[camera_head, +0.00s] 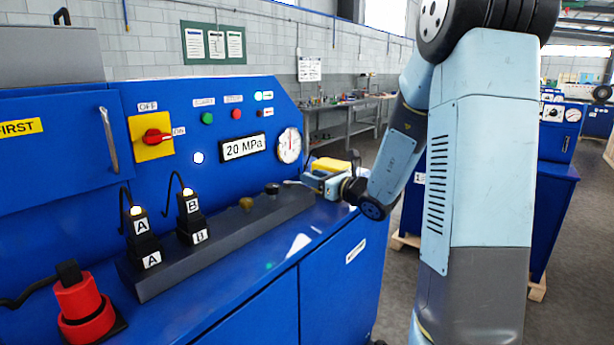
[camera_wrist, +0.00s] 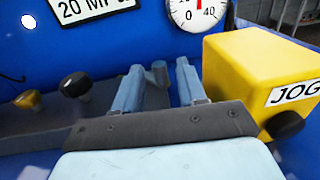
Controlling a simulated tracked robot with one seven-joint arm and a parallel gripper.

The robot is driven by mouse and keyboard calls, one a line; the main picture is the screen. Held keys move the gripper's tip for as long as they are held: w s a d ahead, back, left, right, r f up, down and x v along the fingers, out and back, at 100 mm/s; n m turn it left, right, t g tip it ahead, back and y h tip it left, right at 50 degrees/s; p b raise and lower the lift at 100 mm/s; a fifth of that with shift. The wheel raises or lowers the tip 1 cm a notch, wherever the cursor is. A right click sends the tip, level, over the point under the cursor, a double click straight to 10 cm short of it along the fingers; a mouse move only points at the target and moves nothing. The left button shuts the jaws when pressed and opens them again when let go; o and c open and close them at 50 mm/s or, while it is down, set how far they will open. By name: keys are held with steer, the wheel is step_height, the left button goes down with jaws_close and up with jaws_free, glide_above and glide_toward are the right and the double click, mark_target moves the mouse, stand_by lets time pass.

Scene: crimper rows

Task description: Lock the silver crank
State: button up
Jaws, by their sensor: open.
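A small grey cylindrical piece (camera_wrist: 158,73), apparently part of the silver crank, shows between the fingers in the wrist view. In the head view a thin silver piece (camera_head: 291,182) sticks out at the far end of the dark rail, beside the fingertips. Most of the crank is hidden by my gripper. My gripper (camera_head: 309,180) is at the rail's far end. In the wrist view my gripper (camera_wrist: 157,70) is open, with one finger on each side of the grey piece. I cannot tell whether either finger touches it.
A yellow JOG box (camera_wrist: 245,75) with a black knob stands close right of my fingers. A dark knob (camera_head: 272,187) and a brass knob (camera_head: 246,203) stand on the rail (camera_head: 215,244). Plugs A and B are nearer. The blue panel with its gauge (camera_head: 289,146) rises behind.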

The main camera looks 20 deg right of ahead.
steer(key=shift+x, duration=1.7)
steer(key=shift+c, duration=0.2)
jaws_close()
